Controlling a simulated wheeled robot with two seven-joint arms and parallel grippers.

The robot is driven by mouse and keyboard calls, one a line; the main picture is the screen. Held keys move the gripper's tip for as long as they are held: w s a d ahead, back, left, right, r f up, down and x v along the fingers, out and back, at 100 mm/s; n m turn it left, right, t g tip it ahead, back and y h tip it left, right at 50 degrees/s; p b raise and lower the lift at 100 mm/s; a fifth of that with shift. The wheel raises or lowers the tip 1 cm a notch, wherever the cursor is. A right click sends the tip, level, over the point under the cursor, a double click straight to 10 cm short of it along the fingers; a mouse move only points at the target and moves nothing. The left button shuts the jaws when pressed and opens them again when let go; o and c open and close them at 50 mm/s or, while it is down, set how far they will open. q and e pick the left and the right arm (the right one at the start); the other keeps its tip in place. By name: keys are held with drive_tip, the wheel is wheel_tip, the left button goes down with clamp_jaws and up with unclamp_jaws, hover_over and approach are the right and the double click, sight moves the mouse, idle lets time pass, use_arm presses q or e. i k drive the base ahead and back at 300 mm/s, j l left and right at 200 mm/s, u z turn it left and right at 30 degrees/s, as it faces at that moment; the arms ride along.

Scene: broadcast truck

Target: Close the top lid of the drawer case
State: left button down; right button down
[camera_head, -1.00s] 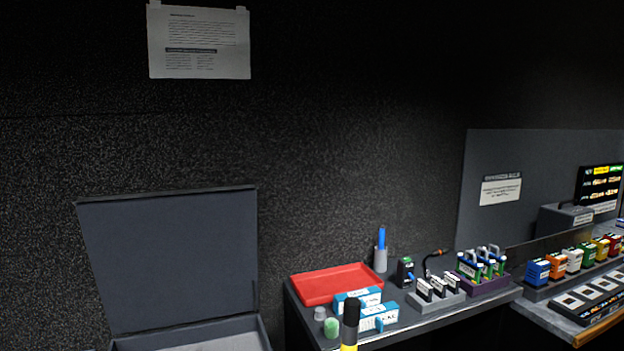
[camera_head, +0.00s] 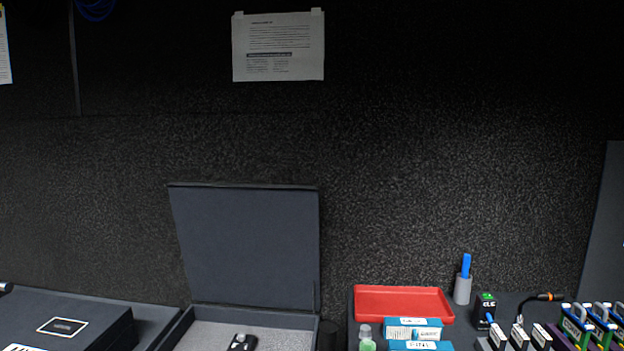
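The drawer case (camera_head: 187,329) stands at the bottom centre-left of the head view. Its dark top lid (camera_head: 250,245) stands open, nearly upright, in front of the back wall. The case has a light grey lining (camera_head: 270,337), and a small black object (camera_head: 242,342) lies in it at the picture's lower edge. The front of the case is cut off by the frame. Neither of my grippers shows in this view.
Right of the case, a worktop holds a red tray (camera_head: 403,303), blue-and-white boxes (camera_head: 413,329), a pen cup (camera_head: 462,289) and several small devices. A dark closed box (camera_head: 62,318) lies to the left. A paper sheet (camera_head: 278,47) hangs on the wall.

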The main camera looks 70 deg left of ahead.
sight(248, 244)
drive_tip(key=i+u, duration=0.15)
drive_tip(key=u, duration=0.25)
drive_tip(key=i+u, duration=0.2)
drive_tip(key=u, duration=0.2)
drive_tip(key=i+l+u, duration=0.1)
drive_tip(key=u, duration=0.25)
